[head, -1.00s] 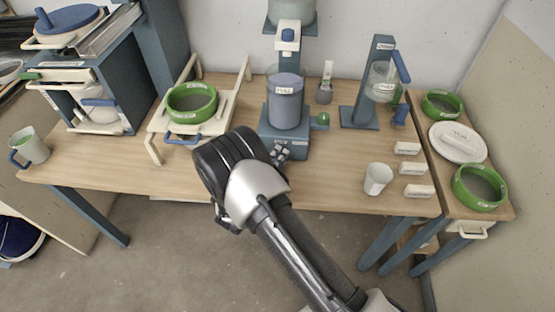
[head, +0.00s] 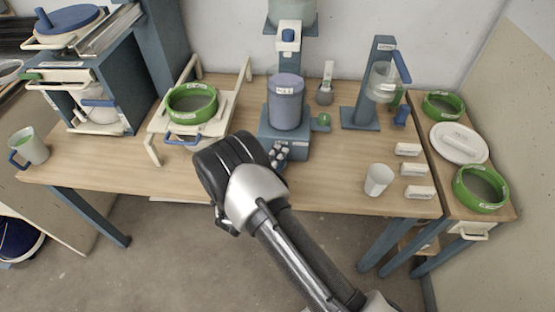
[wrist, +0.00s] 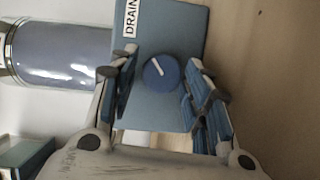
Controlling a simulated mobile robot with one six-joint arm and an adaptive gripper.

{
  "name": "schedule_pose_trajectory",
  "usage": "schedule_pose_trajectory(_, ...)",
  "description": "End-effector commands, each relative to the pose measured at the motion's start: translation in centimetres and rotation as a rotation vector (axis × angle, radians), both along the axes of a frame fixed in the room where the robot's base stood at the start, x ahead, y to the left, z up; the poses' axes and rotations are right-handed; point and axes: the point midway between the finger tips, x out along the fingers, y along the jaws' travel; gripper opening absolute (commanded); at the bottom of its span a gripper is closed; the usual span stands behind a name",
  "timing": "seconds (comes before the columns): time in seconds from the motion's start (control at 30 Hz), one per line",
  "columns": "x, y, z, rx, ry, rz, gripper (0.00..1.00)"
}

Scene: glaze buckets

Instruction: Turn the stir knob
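A round blue knob (wrist: 161,72) with a white pointer line sits on the blue-grey base (wrist: 165,110) in the wrist view. I see no label on the knob itself. My gripper (wrist: 166,86) is open, with one finger on each side of the knob and gaps between; touching is not visible. In the head view, my gripper (head: 279,156) is at the front of the base (head: 299,150), hiding the knob. A lavender-filled vessel (head: 285,107) stands on the base, and it shows at the wrist view's left (wrist: 62,48).
A DRAIN label (wrist: 130,18) is near the knob. A green ring-shaped container (head: 192,104) is on a stand at left. A white cup (head: 378,180) and white blocks (head: 413,170) are at right.

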Motion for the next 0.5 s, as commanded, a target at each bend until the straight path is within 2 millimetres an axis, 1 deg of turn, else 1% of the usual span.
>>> schedule_pose_trajectory(0.03, -0.04, -0.02, -0.05, 0.000, 0.001, 0.000, 0.50)
schedule_pose_trajectory(0.1, -0.05, -0.03, -0.07, 0.000, 0.001, -0.001, 0.54)
schedule_pose_trajectory(0.37, -0.11, -0.05, -0.12, -0.001, 0.003, -0.001, 0.54)
schedule_pose_trajectory(0.5, -0.80, 0.40, -0.09, 0.000, 0.003, 0.001, 0.54)
